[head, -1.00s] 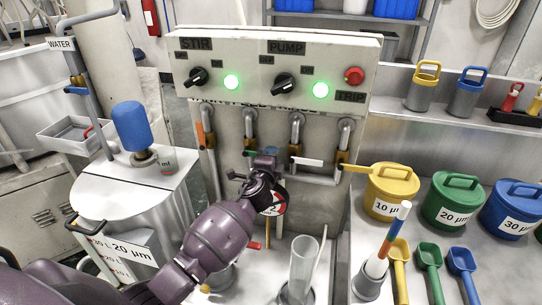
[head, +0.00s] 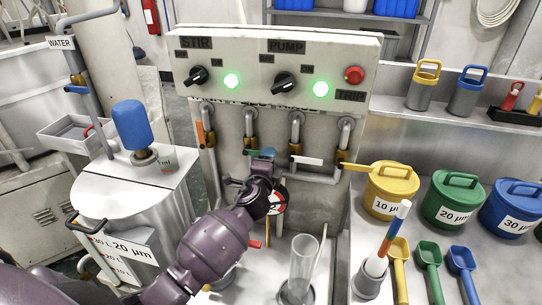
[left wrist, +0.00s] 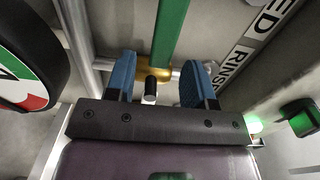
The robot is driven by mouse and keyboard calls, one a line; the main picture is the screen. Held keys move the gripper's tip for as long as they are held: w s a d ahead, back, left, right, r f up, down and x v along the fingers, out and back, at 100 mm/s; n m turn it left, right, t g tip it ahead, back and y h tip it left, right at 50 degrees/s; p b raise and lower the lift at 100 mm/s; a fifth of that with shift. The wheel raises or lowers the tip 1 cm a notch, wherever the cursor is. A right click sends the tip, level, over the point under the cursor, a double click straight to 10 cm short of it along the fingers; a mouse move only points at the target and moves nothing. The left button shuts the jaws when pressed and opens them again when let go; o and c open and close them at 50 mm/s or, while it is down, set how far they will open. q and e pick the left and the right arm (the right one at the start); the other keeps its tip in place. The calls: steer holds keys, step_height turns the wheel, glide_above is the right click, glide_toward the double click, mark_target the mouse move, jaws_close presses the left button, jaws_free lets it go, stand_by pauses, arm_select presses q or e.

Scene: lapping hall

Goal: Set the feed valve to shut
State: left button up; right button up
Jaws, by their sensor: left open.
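Four pipes with brass valves hang under the control panel, with orange, green, white and yellow handles. The green handle (head: 252,152) is partly hidden by my left gripper (head: 262,168) in the head view. In the left wrist view, the green handle (left wrist: 170,35) runs upward from a brass valve body (left wrist: 153,73). My left gripper (left wrist: 160,84) is open, its blue-padded fingers on either side of the brass body, with a black-tipped stem between them. Lettering reading "ED" and "RINSE" shows beside it; which valve is feed I cannot fully read. My right gripper is not in view.
A round red, white and green gauge (left wrist: 25,65) is close on the left of the gripper. The panel (head: 275,75) has STIR and PUMP knobs, green lamps and a red TRIP button (head: 354,75). A clear cylinder (head: 302,262) stands below; a yellow tub (head: 391,192) stands to the right.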

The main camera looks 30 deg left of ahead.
arm_select(q)
steer(key=v, duration=0.8)
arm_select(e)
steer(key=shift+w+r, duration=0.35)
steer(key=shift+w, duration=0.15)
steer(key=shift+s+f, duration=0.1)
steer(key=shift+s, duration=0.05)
